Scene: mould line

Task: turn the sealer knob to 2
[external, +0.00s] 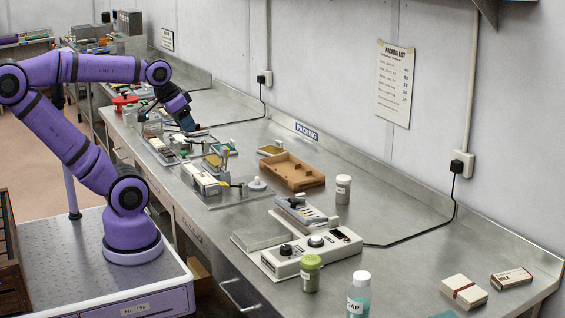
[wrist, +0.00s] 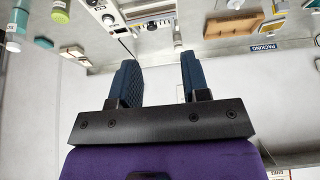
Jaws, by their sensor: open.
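The sealer (external: 310,255) is a pale box on the steel bench, with a hinged grey sealing arm and a flat plate beside it. Its front panel carries a black knob (external: 285,250) and a lighter round knob (external: 316,241); I cannot read their marks. In the wrist view the sealer (wrist: 118,26) shows at the top edge, partly cut off. My gripper (external: 188,123) is open and empty, over the far part of the bench and well away from the sealer. Its two dark blue fingers (wrist: 158,62) stand apart in the wrist view.
A green-lidded jar (external: 311,274) and a soap bottle (external: 358,296) stand near the sealer's front. A white jar (external: 343,189) and wooden tray (external: 292,172) stand behind it. A black cable (external: 410,238) runs to the wall socket.

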